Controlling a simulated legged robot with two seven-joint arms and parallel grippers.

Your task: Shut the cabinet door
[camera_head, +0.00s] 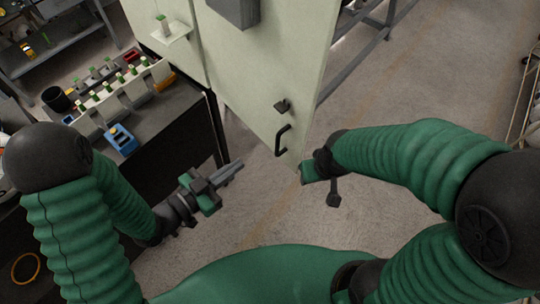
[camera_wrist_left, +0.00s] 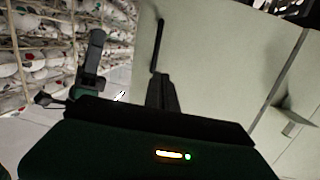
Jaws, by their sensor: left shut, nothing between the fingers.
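The cream cabinet door (camera_head: 265,65) stands in front of me, with a black handle (camera_head: 283,140) near its lower right corner. It appears swung out from the cabinet; the exact angle is unclear. My left gripper (camera_head: 240,164) is shut and empty, left of the handle and apart from it. In the left wrist view the shut fingers (camera_wrist_left: 161,92) point toward the door (camera_wrist_left: 205,60) and its handle (camera_wrist_left: 158,45). My right gripper (camera_head: 303,174) is beside the door's lower right corner; its fingers are not clearly visible, and I cannot tell whether it touches.
A dark workbench (camera_head: 185,110) at the left holds a white rack (camera_head: 115,98), a blue item (camera_head: 121,140) and a black cup (camera_head: 57,99). A grey metal frame (camera_head: 375,25) stands at the back right. The floor (camera_head: 420,85) beyond the door is clear.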

